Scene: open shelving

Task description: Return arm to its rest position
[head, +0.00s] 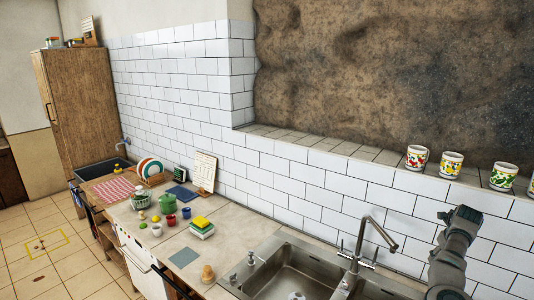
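One of my arms, dark grey, rises from the bottom edge at the right of the head view, and I take it to be the right one. Its darker upper end (462,218) stands in front of the white tiled wall, to the right of the tap. I cannot make out separate fingers there or anything held. My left arm and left gripper are not in view.
A steel sink (300,268) with a tall tap (362,245) lies left of the arm. Patterned cups (451,164) stand on the tiled ledge (375,155). The counter (222,252) holds a green pot (167,203), a sponge stack (201,229) and a dish rack (155,179).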

